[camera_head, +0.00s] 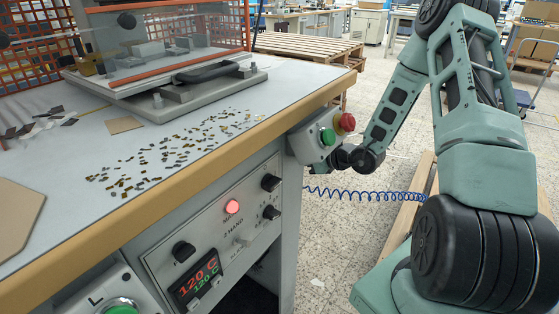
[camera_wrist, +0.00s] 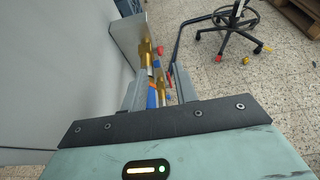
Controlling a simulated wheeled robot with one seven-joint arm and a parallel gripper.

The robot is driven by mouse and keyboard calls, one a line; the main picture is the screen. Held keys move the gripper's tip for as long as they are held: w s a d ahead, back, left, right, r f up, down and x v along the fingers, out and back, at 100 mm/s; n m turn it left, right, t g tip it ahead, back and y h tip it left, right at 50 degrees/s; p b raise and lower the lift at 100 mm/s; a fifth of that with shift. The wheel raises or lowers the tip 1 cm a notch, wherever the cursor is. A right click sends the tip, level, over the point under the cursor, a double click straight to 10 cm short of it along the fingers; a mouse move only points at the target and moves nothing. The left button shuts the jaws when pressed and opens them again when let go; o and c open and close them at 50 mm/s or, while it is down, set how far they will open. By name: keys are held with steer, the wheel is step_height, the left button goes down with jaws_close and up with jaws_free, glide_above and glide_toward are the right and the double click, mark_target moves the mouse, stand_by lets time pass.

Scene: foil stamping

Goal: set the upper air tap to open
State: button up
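In the wrist view, brass air fittings (camera_wrist: 147,52) stand along the side of the grey machine cabinet, with a small red part (camera_wrist: 160,50) beside the farther one. A second brass piece with red and blue parts (camera_wrist: 157,88) shows nearer, between my fingers. My gripper (camera_wrist: 157,82) is open, its two grey fingers apart on either side of these fittings. I cannot tell whether a finger touches them, which part is the upper tap's handle, or how it is turned. In the head view, the bench end hides the taps and my gripper.
The bench (camera_head: 190,185) holds foil scraps and the stamping press (camera_head: 165,75). A button box with a red emergency stop (camera_head: 347,121) juts from its corner, close to my arm. A blue coiled hose (camera_head: 360,193) hangs below. A wheeled stool base (camera_wrist: 235,25) stands on the floor beyond.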

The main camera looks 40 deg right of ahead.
steer(key=x, duration=0.9)
steer(key=shift+s+b, duration=0.1)
steer(key=shift+b, duration=0.25)
jaws_close()
